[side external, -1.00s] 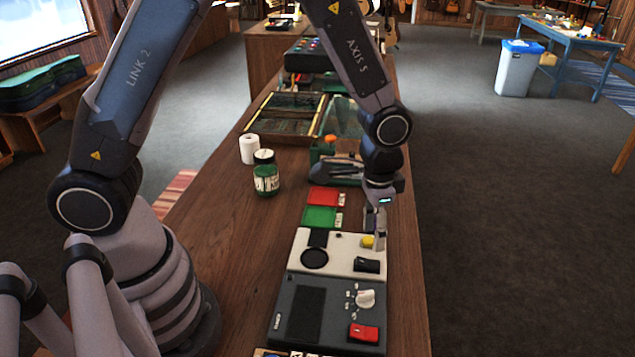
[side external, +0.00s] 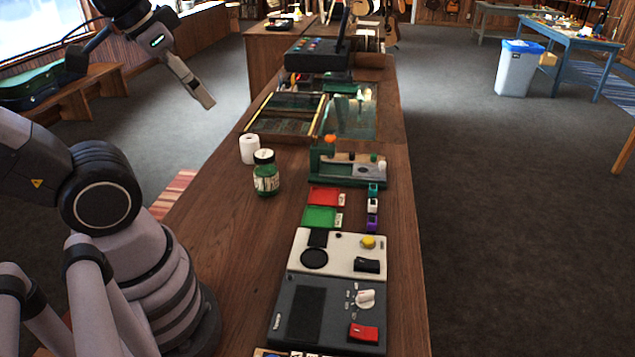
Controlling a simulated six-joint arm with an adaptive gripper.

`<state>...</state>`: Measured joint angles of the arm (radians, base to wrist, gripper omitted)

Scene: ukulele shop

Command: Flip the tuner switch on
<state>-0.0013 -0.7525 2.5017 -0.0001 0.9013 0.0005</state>
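Two panel devices lie near the front of the long wooden counter. The nearer one is a dark grey box (side external: 281,317) with a dark screen (side external: 305,312), a white knob (side external: 365,298) and a red rocker switch (side external: 363,333). Behind it is a cream box (side external: 338,255) with a round black disc (side external: 314,258), a yellow button (side external: 368,242) and a black rocker switch (side external: 367,265). I cannot tell which is the tuner, nor which way either rocker is set. My gripper (side external: 207,101) is raised at upper left, far from both boxes. It shows as one narrow shape; its opening cannot be read.
A green-labelled jar (side external: 265,176) and a white roll (side external: 249,149) stand at the counter's left. Red (side external: 324,196) and green (side external: 319,216) trays sit behind the cream box, beside small coloured clips (side external: 372,205). A green rack (side external: 347,180) stands farther back. The left front counter is clear.

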